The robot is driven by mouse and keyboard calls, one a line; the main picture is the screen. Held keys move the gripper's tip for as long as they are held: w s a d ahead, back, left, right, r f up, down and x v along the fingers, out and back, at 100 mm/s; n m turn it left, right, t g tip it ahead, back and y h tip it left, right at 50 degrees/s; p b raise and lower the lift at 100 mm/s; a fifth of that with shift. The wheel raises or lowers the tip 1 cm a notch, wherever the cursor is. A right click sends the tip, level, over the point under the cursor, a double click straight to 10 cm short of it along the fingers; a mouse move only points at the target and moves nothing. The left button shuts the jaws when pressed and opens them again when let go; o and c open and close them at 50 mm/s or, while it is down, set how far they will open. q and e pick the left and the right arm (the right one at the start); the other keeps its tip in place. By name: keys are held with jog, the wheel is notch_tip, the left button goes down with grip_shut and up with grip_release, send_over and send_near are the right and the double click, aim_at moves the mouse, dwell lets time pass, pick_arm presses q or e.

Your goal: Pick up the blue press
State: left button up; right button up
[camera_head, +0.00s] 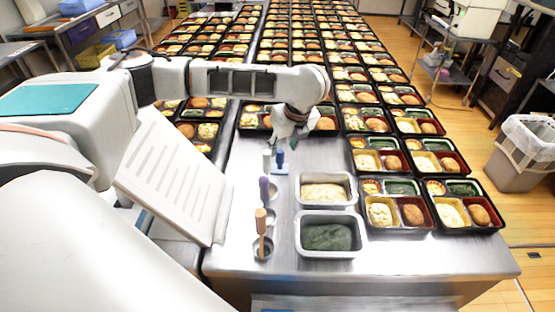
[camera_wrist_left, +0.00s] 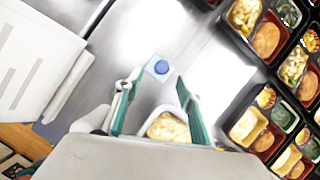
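The blue press (camera_head: 280,160) stands upright on the steel table, with its base flat on the surface. In the left wrist view the blue press (camera_wrist_left: 161,68) is seen from above as a round blue top on a pale square base, between and beyond the fingertips. My left gripper (camera_head: 289,140) hangs just above and behind the press in the head view. In the left wrist view the left gripper (camera_wrist_left: 156,82) has its two teal fingers spread apart with nothing held between them. My right gripper is in neither view.
A pale press-like object (camera_head: 267,159) stands close left of the blue press. A purple-handled tool (camera_head: 264,189) and a wooden-handled tool (camera_head: 261,222) stand nearer. Metal pans of rice (camera_head: 325,206) and dark greens (camera_head: 327,255) sit right. Bento trays (camera_head: 465,232) fill the right and back.

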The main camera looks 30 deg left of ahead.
aim_at(281, 152)
pick_arm(q)
jog(key=x, duration=0.7)
jog(key=shift+w+a+f, duration=0.1)
jog(key=shift+w, duration=0.1)
grip_shut()
